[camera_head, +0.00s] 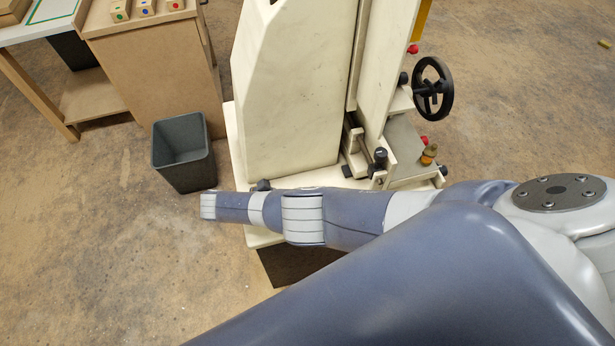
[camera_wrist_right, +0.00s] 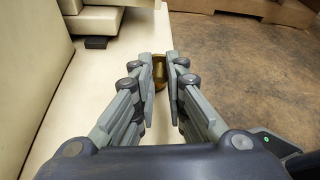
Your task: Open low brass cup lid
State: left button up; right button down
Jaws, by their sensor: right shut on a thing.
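In the right wrist view, my right gripper (camera_wrist_right: 164,82) is shut on a small brass cup (camera_wrist_right: 159,72), which sits between its two fingertips above a cream surface. The fingers cover much of the cup, so I cannot tell whether its lid is open. My left gripper is in neither view.
A black handwheel (camera_head: 433,90) sticks out at the machine's right. A grey bin (camera_head: 184,150) stands on the floor left of the machine. A wooden cabinet (camera_head: 155,70) with small colour-dotted blocks stands behind it. Floor at lower left is clear.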

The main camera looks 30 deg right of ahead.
dwell(0.4)
jog(key=c, duration=1.6)
grip_release()
jog(key=shift+d+r+p, duration=0.15)
jog(key=shift+p, duration=0.3)
jog(key=shift+y, duration=0.3)
